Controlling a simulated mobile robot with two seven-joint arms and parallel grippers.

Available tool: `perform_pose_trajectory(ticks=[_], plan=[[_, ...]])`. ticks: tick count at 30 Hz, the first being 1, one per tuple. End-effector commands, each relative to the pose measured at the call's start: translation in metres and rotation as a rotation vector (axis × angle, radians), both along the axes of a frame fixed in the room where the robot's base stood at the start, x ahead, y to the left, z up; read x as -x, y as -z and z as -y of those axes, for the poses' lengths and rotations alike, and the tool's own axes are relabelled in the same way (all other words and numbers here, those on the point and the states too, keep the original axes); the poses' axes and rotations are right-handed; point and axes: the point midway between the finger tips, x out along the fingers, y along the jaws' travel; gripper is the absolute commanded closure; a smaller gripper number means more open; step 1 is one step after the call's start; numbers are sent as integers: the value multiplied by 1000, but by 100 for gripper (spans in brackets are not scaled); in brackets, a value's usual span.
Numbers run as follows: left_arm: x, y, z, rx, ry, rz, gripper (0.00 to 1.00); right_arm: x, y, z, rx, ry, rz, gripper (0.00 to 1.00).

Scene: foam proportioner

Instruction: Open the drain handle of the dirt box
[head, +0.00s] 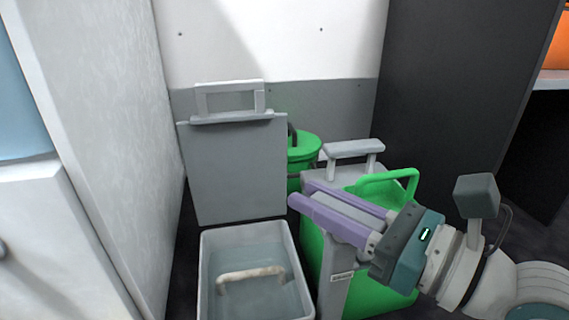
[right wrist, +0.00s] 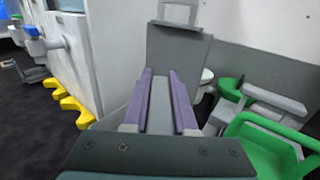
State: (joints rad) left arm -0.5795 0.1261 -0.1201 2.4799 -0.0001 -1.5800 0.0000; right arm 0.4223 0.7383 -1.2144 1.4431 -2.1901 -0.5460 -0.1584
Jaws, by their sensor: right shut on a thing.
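My right gripper (head: 303,194) has purple fingers and reaches in from the right in the head view. It is shut on a grey bar (head: 343,207), which lies between the fingers in the right wrist view (right wrist: 159,105). I cannot tell what the bar belongs to. Below and left of the gripper is an open light-grey box (head: 206,262) with what looks like water in it. A beige curved handle (head: 250,272) shows inside the box, apart from the gripper. Which part is the drain handle is not clear. My left gripper is not in view.
A grey panel with a top handle (head: 235,165) stands behind the box. A green container with a green handle (head: 385,180) is beside my right gripper, and a green bucket (head: 303,152) is behind.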

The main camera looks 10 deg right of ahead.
Motion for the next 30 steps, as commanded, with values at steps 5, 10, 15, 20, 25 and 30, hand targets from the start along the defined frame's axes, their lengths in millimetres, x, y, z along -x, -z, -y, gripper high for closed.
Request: perform_pose_trajectory(ticks=[5, 10, 15, 20, 25, 30], plan=[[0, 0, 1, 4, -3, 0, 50, 1, -1, -2, 11, -168, 8, 100], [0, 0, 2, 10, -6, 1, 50, 5, -1, -6, 8, -330, 6, 100], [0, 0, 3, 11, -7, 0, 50, 10, 0, -9, 5, -466, 1, 100], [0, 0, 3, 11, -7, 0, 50, 13, 0, -10, 3, -549, -1, 100], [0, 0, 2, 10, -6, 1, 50, 15, 0, -11, 1, -610, 0, 100], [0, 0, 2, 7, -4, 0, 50, 17, 0, -11, 0, -647, -2, 100]])
